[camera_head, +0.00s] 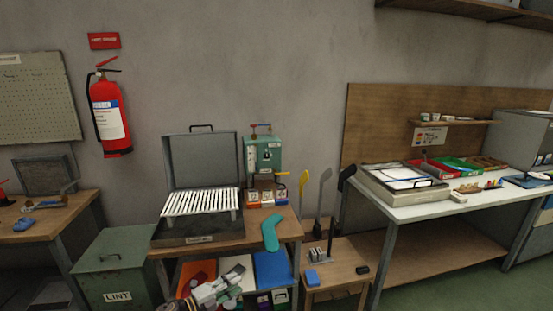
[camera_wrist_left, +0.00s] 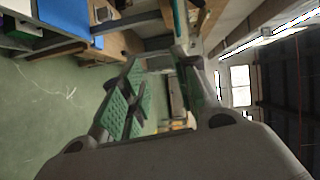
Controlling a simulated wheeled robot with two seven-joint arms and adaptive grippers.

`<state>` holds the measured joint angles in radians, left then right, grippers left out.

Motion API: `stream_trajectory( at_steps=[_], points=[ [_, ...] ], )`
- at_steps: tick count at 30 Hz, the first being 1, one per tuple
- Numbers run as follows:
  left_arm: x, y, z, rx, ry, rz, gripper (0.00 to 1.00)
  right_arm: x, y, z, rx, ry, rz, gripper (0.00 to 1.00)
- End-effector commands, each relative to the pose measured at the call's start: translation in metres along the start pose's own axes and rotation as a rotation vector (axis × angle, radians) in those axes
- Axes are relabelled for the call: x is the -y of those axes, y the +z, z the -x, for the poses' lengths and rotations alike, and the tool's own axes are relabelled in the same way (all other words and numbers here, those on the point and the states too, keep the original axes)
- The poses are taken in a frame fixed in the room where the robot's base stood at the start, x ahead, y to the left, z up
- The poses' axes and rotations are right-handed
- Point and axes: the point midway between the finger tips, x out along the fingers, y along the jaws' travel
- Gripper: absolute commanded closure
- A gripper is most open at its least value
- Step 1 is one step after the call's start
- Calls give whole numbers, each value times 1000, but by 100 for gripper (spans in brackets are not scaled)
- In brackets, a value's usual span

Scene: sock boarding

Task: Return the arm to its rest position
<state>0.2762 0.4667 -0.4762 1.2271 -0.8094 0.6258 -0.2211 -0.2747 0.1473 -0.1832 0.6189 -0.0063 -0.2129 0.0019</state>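My left gripper (camera_head: 216,291) is low in front of the middle bench in the head view, near the lower shelf. In the left wrist view its two fingers (camera_wrist_left: 160,100) with green pads stand apart, with nothing between them. My right gripper is not in view. Upright sock boards, one yellow (camera_head: 303,190), one grey (camera_head: 323,192) and one black (camera_head: 345,182), stand on the low side table.
An open metal box (camera_head: 200,155) with a white slatted rack (camera_head: 201,202) and a green machine (camera_head: 263,155) stand on the middle bench (camera_head: 240,245). A green lint bin (camera_head: 115,270) is at left. Orange, white and blue items (camera_head: 272,270) lie on the shelf close to the left gripper.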

Motion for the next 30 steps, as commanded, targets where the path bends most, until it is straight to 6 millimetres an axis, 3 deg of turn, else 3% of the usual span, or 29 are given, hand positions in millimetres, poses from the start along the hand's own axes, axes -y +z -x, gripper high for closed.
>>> stream_trajectory(
  at_steps=[1, 6, 14, 23, 30],
  points=[
    [-20, 6, 7, 54, 8, 72, 70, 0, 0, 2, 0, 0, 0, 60],
    [-87, 26, 36, 231, 39, 284, 70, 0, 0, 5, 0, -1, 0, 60],
    [-186, 32, 90, 470, 98, 560, 70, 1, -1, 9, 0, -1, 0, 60],
    [-293, 10, 163, 723, 182, 829, 70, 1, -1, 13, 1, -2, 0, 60],
    [-370, -27, 225, 912, 256, 1019, 70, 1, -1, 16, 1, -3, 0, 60]
  ],
)
